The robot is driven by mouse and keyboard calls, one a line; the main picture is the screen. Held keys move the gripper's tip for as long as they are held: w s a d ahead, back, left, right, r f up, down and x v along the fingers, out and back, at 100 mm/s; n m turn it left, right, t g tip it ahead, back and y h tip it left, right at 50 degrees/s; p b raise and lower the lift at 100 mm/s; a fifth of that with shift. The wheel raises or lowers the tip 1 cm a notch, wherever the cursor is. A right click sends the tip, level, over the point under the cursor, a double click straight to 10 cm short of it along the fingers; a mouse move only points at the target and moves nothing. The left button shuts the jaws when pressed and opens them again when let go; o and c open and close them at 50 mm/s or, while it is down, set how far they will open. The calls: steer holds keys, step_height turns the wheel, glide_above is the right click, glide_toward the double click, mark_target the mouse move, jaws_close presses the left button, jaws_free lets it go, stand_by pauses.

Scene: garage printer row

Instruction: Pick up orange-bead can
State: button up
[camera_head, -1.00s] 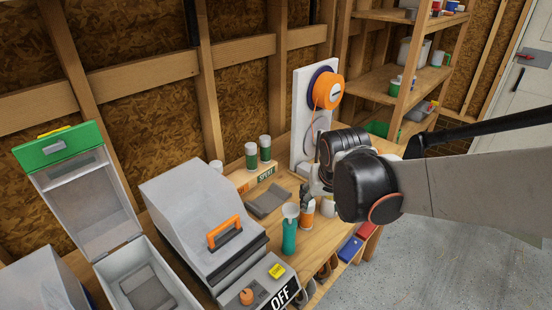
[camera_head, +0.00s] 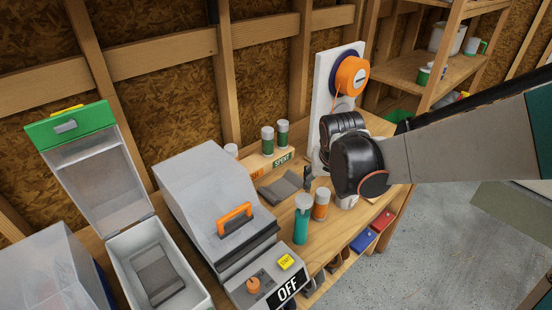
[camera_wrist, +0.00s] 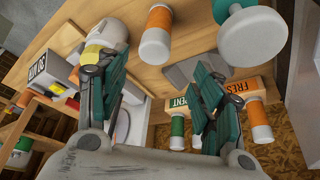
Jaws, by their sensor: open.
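A white-ended can with an orange band (camera_head: 320,205) stands on the wooden bench, just right of a teal can (camera_head: 301,226). In the wrist view the orange-banded can (camera_wrist: 157,36) is ahead of the fingers, with clear space around it. My gripper (camera_wrist: 152,78) is open and empty, its two fingers spread. In the head view my gripper (camera_head: 309,178) is just behind the can, partly hidden by my wrist. A second orange-banded can (camera_wrist: 258,122) stands by the FRESH label in the wrist view.
Two green cans (camera_head: 267,140) stand by the SPENT label of a wooden rack (camera_head: 258,164). A grey machine (camera_head: 205,195) with an OFF panel is at left. A white spool stand (camera_head: 322,95) rises behind my wrist. A dark grey pad (camera_head: 282,187) lies on the bench.

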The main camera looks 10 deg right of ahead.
mark_target(321, 192)
steer(key=b+x, duration=0.2)
steer(key=x, duration=0.6)
steer(key=shift+d+b, duration=0.15)
steer(key=shift+b, duration=0.25)
steer(key=shift+s+d+b+x, duration=0.15)
steer(key=shift+b+x, duration=0.55)
steer(key=shift+x, duration=0.6)
steer(key=shift+s+d+b+x, duration=0.1)
steer(key=shift+b+x, duration=0.55)
steer(key=shift+x, duration=0.65)
steer(key=c, duration=1.2)
